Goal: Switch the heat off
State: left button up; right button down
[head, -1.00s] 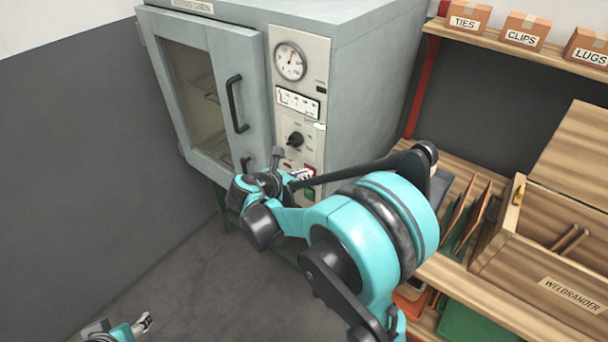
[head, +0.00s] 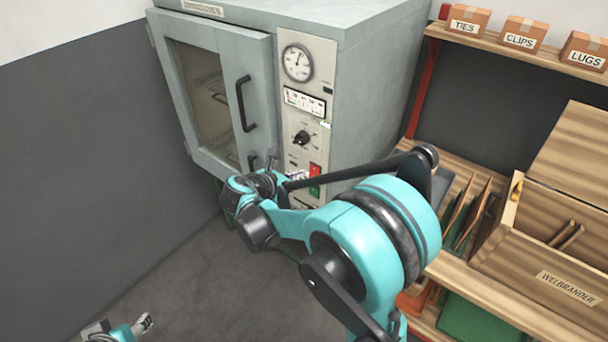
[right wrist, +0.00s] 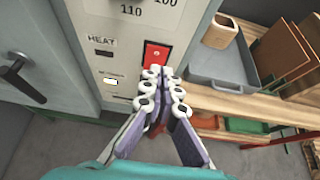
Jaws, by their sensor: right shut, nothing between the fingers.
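The grey oven (head: 345,60) has a control panel with a red and green switch (head: 314,172) low on its right side. In the right wrist view the red part of the switch (right wrist: 157,54) shows close up, to the right of a "HEAT" label (right wrist: 102,40). The lower part of the switch is hidden behind my fingers. My right gripper (right wrist: 163,88) is shut and empty, its tips in front of the switch; I cannot tell whether they touch it. It also shows in the head view (head: 296,174). My left gripper (head: 146,322) is at the bottom left, its jaws unclear.
A dial gauge (head: 298,63) and a black knob (head: 302,138) sit above the switch. The oven door handle (head: 245,103) juts out to the left. Wooden shelves (head: 480,270) with a grey tray (right wrist: 222,78) stand to the right.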

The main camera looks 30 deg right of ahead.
jog(key=r+p+v, duration=0.1)
jog(key=p+v, duration=0.2)
jog(key=v, duration=0.6)
jog(key=shift+w+d+r, duration=0.2)
jog(key=shift+d+r, duration=0.15)
jog(key=shift+s, duration=0.1)
jog(key=s+a+f+m+t+y, duration=0.1)
jog(key=s+a+m+y, duration=0.2)
jog(key=m, duration=0.8)
jog(key=s+a+f+m+t+y, duration=0.1)
jog(key=s+a+m+y, duration=0.3)
jog(key=s+m+y, duration=0.4)
jog(key=s+f+m, duration=0.1)
jog(key=s+m, duration=0.2)
jog(key=s, duration=0.1)
jog(key=shift+s+a+f, duration=0.3)
jog(key=shift+f, duration=0.05)
